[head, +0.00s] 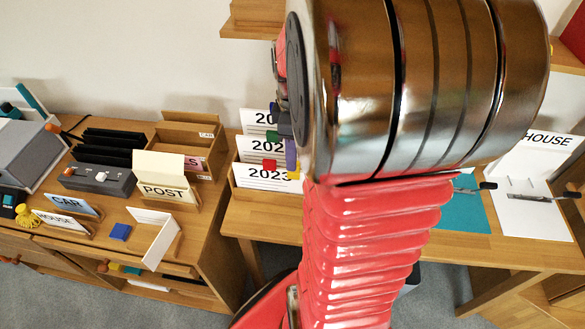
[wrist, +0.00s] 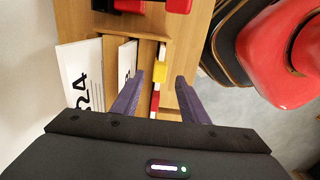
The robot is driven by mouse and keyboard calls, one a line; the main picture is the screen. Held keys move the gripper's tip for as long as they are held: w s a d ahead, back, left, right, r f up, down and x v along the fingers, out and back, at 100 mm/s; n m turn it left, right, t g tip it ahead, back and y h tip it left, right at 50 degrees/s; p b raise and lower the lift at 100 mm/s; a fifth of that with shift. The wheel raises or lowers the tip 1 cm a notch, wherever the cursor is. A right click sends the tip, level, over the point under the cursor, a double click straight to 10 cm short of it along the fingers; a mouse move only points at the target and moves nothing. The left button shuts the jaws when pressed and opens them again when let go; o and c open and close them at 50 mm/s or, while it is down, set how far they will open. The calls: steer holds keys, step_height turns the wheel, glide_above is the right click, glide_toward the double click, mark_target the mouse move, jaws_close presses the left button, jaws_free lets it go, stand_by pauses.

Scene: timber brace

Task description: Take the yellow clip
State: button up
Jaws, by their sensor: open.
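The yellow clip (wrist: 160,64) shows in the wrist view, near a narrow white edge in the wooden holder. It lies between and slightly beyond the fingertips of my gripper (wrist: 160,76). The purple fingers are spread apart, with nothing held between them. In the head view a small yellow patch (head: 294,176) shows at the right end of the 2023 card, just below a purple finger of my gripper (head: 290,152). My arm hides much of that area. Whether a finger touches the clip cannot be told.
A red clip (head: 269,164) and a green clip (head: 272,137) sit on the year cards close by. A white card marked 24 (wrist: 82,75) stands left of my fingers in the wrist view.

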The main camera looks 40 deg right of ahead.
steer(key=shift+f, duration=2.6)
jaws_close()
